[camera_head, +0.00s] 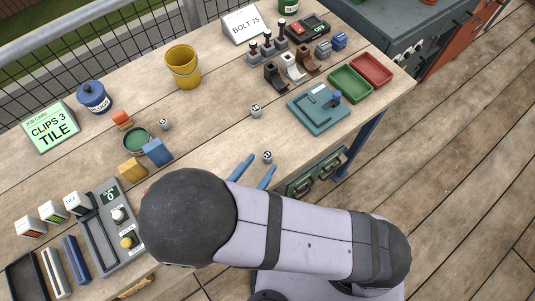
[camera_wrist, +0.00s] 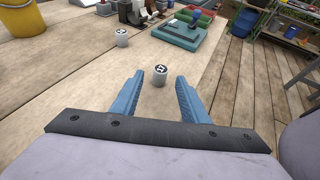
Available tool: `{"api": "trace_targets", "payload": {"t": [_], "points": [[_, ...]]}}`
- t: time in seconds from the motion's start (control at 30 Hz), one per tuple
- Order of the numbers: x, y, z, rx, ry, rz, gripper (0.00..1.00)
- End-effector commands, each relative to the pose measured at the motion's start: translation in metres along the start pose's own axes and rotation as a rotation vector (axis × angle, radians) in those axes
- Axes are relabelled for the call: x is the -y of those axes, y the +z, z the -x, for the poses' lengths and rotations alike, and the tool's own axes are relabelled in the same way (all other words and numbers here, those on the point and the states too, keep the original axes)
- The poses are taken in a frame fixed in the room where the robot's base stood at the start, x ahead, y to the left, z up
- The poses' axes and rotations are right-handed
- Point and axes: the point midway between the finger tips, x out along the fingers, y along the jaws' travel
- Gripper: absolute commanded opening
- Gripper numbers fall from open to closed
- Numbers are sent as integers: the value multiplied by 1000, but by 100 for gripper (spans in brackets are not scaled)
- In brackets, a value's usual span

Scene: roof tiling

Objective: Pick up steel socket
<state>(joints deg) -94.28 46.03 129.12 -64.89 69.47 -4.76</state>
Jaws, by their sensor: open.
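A small grey metal cylinder with a dark marked top, which looks like a socket (camera_head: 267,157), stands upright on the wooden bench. In the wrist view this socket (camera_wrist: 159,76) appears centred between the tips of my two blue fingers. My gripper (camera_head: 261,164) is open and empty, low over the bench, with the socket just beyond or at its fingertips. I cannot tell the exact depth. A similar grey cylinder (camera_head: 256,110) stands farther back, and shows at upper left in the wrist view (camera_wrist: 122,38). A third (camera_head: 165,124) stands near the green tin. Their markings are too small to read.
A teal fixture (camera_head: 318,112) and green (camera_head: 350,84) and red (camera_head: 371,69) trays stand to the right. A yellow bucket (camera_head: 183,69) stands at the back. Yellow and blue blocks (camera_head: 157,152) lie left of my gripper. The bench immediately around the nearest socket is clear; its front edge is close.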

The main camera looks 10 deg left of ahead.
Motion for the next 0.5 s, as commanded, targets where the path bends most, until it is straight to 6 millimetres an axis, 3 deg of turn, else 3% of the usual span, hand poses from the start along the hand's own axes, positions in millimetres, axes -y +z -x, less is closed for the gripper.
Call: {"api": "trace_targets", "payload": {"t": [0.23, 0.5], "points": [[2, 1, -29, 1, -4, 1, 41], [1, 0, -35, 0, 0, 0, 41]]}}
